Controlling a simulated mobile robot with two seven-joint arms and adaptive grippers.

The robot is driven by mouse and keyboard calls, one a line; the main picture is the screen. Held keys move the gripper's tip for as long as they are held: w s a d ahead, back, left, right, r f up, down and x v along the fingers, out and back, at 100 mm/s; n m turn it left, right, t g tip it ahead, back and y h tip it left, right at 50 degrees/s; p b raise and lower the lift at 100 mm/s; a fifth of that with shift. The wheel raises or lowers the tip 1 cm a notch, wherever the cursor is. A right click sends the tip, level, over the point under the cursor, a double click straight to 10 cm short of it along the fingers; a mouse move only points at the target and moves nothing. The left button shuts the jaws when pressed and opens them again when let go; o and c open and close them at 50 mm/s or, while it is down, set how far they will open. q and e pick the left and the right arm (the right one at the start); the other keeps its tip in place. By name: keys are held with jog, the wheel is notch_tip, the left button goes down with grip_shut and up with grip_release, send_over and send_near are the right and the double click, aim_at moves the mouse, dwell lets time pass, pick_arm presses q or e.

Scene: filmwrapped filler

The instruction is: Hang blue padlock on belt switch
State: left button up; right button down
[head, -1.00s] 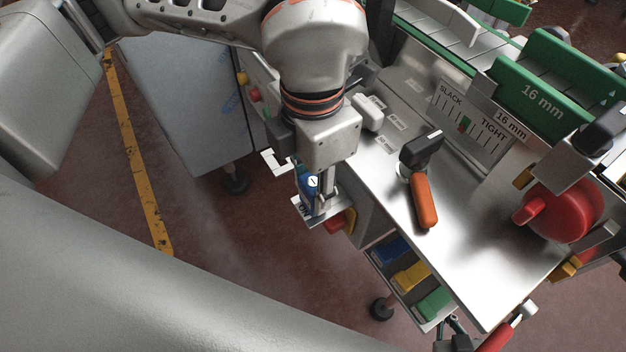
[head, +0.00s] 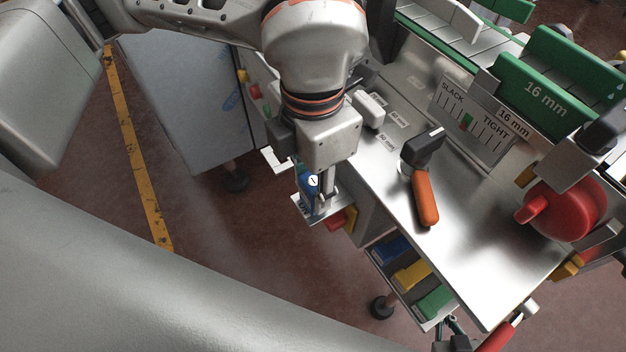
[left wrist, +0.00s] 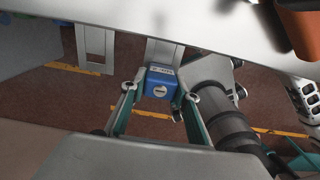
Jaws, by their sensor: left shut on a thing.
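The blue padlock (head: 309,184) is between the fingers of my left gripper (head: 316,188), below the wrist and near the left end of the steel bench. In the left wrist view the blue padlock (left wrist: 160,85) sits between the fingertips, which are shut on it. Its face with a round silver keyway points toward that camera. A red and yellow switch (head: 338,221) on the bench side, perhaps the belt switch, is partly hidden below the gripper. A pale lettered plate (head: 327,216) lies just under the padlock; whether they touch cannot be told. The shackle is not clearly visible.
An open rack (head: 419,318) below the bench holds blue, yellow and green blocks. An orange-handled lever (head: 425,199) stands on the bench top, with a slack/tight scale (head: 467,122) behind it. A large red knob (head: 567,208) is at the right.

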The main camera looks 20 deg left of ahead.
pick_arm(q)
jog(key=o, duration=1.4)
jog(key=shift+f, duration=0.1)
notch_tip(320, 180, up, 12)
jog(key=shift+r, duration=0.1)
